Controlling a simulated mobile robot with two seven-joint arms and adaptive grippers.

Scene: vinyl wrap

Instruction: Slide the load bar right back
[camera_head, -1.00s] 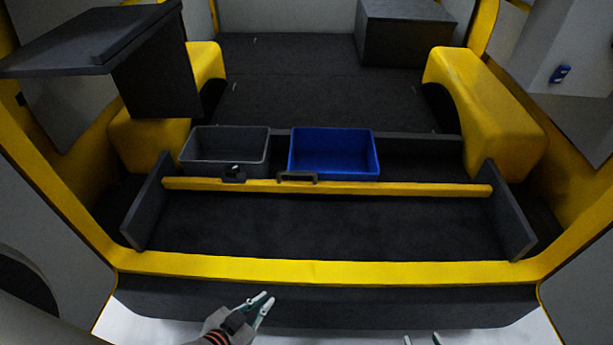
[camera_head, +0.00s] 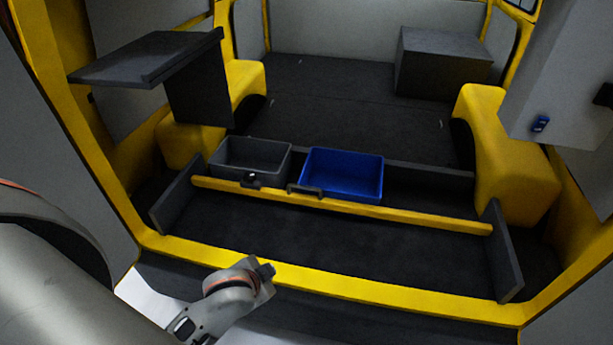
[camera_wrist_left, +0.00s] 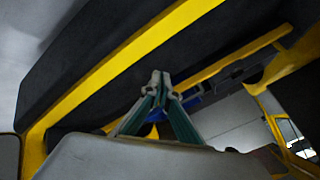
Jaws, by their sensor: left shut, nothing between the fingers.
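The yellow load bar (camera_head: 405,213) runs across the van's load floor between two dark side panels. A dark handle (camera_head: 305,191) and a small black latch-like part (camera_head: 251,180) sit on it, left of its middle. In the left wrist view the load bar (camera_wrist_left: 237,62) slants up to the right behind my fingers. My left gripper (camera_wrist_left: 161,78) is shut and empty, its fingertips together and apart from the bar as far as I can tell. In the head view my left wrist is in front of the yellow sill; its fingers are hidden. My right gripper is out of view.
A grey crate (camera_head: 250,158) and a blue crate (camera_head: 342,175) stand just behind the bar. The yellow sill (camera_head: 400,297) crosses in front. Clear dark floor (camera_head: 330,228) lies between sill and bar. A dark shelf (camera_head: 150,58) juts out at left.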

